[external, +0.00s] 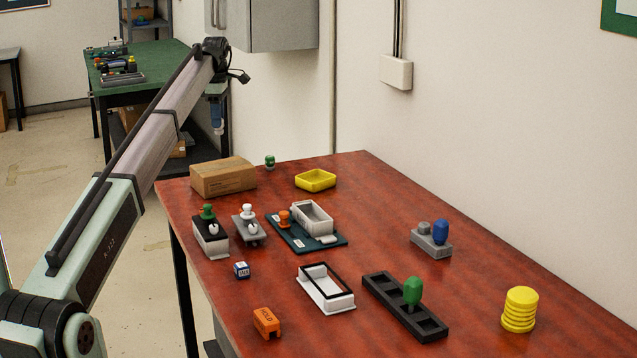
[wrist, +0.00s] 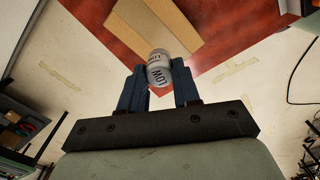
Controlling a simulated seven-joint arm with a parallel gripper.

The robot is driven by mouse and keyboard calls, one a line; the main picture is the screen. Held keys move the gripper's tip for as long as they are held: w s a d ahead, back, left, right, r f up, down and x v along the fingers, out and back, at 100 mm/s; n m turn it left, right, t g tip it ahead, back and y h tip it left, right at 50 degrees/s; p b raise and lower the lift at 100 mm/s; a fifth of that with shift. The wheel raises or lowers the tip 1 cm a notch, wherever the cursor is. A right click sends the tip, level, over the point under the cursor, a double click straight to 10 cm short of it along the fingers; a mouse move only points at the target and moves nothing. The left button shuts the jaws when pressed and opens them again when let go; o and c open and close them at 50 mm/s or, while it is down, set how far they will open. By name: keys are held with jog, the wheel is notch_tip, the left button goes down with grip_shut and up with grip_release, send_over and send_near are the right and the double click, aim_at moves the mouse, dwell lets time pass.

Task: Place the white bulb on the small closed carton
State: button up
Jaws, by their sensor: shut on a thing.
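My gripper (external: 217,130) is high above the far left of the table. In the wrist view my gripper (wrist: 160,82) is shut on the white bulb (wrist: 159,68), a pale rounded piece with dark lettering that reads LOW. The small closed carton (external: 223,177) is brown and lies at the far left table edge, below my gripper with a clear gap. It also shows in the wrist view (wrist: 160,25), beyond the fingertips. Nothing shows on its top.
A small green knob (external: 270,162) and a yellow tray (external: 316,180) stand right of the carton. Nearer are a white-knobbed grey piece (external: 247,228), a dark blue board (external: 330,242), and a black rack (external: 378,290) with a green bulb (external: 412,289). A blue bulb (external: 441,231) stands right.

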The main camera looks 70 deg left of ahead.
jog(key=shift+w+a+r+n, duration=0.1)
jog(key=shift+w+a+n, duration=0.2)
jog(key=shift+n, duration=0.2)
jog(key=shift+s+n, duration=0.1)
jog(key=shift+n, duration=0.4)
jog(key=shift+d+f, duration=0.1)
jog(key=shift+f, duration=0.2)
send_over(221, 166)
jog(key=shift+f, duration=4.7)
jog(key=shift+f, duration=0.1)
jog(key=o, duration=1)
jog(key=shift+o, duration=0.2)
notch_tip(221, 166, up, 12)
jog(key=shift+r, duration=0.1)
